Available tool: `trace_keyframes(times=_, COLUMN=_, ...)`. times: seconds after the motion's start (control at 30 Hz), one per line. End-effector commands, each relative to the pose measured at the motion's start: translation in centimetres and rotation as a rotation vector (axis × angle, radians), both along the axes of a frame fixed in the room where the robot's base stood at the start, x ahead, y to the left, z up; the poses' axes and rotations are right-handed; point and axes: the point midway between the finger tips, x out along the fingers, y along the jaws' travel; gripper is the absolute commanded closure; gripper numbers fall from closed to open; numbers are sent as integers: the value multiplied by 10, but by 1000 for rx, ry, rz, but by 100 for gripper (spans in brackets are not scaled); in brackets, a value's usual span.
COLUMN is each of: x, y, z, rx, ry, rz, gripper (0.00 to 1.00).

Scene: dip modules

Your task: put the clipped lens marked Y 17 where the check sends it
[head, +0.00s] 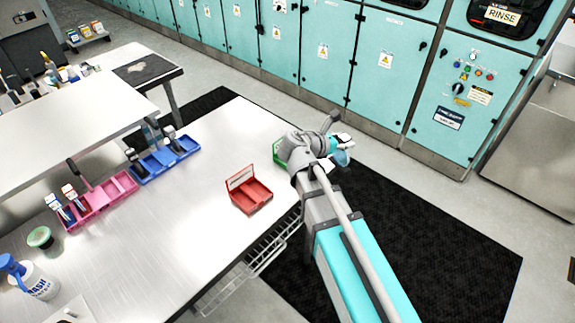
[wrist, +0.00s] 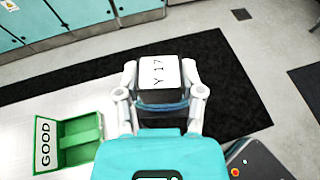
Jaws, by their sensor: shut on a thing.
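My gripper (wrist: 159,82) is shut on the clipped lens. The clip (wrist: 160,72) has a white face marked Y 17, and the bluish lens edge (wrist: 160,108) shows below it in the wrist view. In the head view, my gripper (head: 336,144) holds the lens (head: 342,158) out past the table's right edge, above the dark floor mat. A green tray (wrist: 75,147) with a GOOD label lies left of my gripper in the wrist view and looks empty. In the head view, my arm partly hides this green tray (head: 278,153). A red open tray (head: 252,197) sits nearby; its label is unreadable.
A pink tray (head: 122,184) and a blue tray (head: 165,160) hold clipped items at the table's left. A green-topped jar (head: 40,238) and a WASH bottle (head: 38,283) stand at front left. Teal cabinets (head: 385,70) line the back. The table's middle is clear.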

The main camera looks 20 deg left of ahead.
Motion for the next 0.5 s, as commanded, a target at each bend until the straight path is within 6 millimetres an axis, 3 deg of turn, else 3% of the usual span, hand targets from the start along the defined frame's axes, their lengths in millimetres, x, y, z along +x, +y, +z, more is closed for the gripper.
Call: trace_keyframes(times=0.5, x=-36, y=81, z=16, rx=-2, ry=-2, rz=238, gripper=100)
